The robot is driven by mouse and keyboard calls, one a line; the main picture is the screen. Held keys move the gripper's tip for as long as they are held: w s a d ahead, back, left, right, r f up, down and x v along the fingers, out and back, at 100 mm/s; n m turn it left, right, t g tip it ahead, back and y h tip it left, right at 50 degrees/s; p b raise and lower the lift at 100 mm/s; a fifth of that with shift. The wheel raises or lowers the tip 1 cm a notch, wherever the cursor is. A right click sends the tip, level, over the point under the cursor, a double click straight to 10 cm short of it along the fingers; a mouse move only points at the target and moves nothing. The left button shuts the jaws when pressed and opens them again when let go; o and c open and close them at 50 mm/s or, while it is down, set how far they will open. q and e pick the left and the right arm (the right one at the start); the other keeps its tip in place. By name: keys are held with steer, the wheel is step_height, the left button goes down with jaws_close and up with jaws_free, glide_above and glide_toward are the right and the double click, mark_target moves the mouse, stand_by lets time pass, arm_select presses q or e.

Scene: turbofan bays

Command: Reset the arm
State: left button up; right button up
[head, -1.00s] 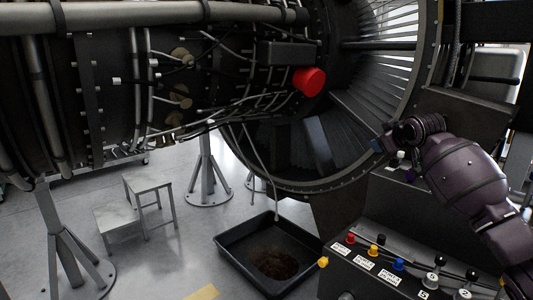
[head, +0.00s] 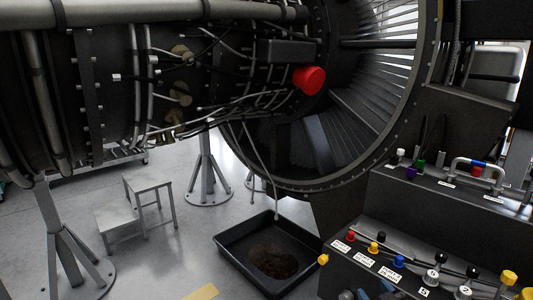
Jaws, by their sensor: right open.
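My right gripper (head: 374,291) shows only as a small part at the bottom edge of the head view, in front of the labelled control console (head: 335,272). It is open, and I see nothing held in it. Most of the gripper and the rest of the right arm are cut off by the frame. My left gripper and left arm are not in view.
The turbofan engine (head: 225,75) with a red cap (head: 308,80) fills the upper part. A black drip tray (head: 232,259) with dark liquid lies on the floor. A step stool (head: 148,187) and grey stands (head: 207,168) stand left. A rear console (head: 420,212) carries knobs and a handle.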

steer(key=s+d+f+m+g+h, duration=0.1)
steer(key=s+f+g, duration=0.1)
steer(key=s+f, duration=0.6)
steer(key=s+d+f+m+g+h, duration=0.1)
steer(key=s+f+m+g, duration=0.1)
steer(key=s+f, duration=0.7)
steer(key=s, duration=0.6)
steer(key=shift+s+g, duration=0.3)
